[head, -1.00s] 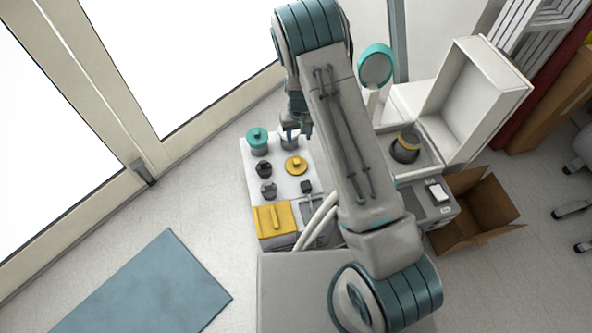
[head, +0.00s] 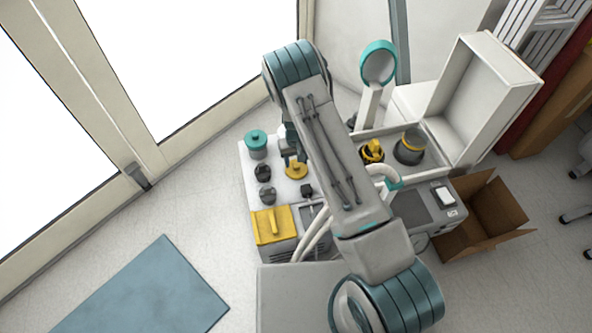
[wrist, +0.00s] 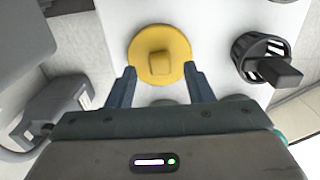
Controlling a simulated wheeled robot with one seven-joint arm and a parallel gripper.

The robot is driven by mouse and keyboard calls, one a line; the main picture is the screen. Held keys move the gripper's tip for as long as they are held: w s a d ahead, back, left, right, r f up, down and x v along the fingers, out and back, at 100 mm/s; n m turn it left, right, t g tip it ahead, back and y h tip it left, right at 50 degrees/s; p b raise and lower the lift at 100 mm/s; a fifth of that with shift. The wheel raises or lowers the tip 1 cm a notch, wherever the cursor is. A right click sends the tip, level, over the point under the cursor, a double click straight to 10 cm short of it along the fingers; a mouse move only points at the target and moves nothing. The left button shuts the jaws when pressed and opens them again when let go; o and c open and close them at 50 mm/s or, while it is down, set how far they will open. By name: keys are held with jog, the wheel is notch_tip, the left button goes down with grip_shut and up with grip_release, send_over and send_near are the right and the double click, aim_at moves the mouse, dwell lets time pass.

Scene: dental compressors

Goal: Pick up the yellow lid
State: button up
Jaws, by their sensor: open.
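The yellow lid (wrist: 172,42) is a round disc with a raised square knob, lying on the white top of a machine. In the head view the yellow lid (head: 296,171) sits near the right side of that top, partly covered by my gripper (head: 292,158). In the wrist view my gripper (wrist: 161,85) is open and empty. Its two fingers point at the lid, one to each side of its near edge, and the knob lies ahead of the fingertips. I cannot tell whether the fingers touch the lid.
A black knobbed cap (wrist: 262,60) is right of the lid. The white top (head: 281,189) also bears a teal-lidded jar (head: 256,145) and a yellow box cover (head: 271,226). An open white case (head: 478,110) and a cardboard box (head: 490,215) stand to the right.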

notch_tip(320, 180, down, 2)
jog(key=shift+f, duration=0.1)
grip_shut()
jog(key=shift+r, duration=0.2)
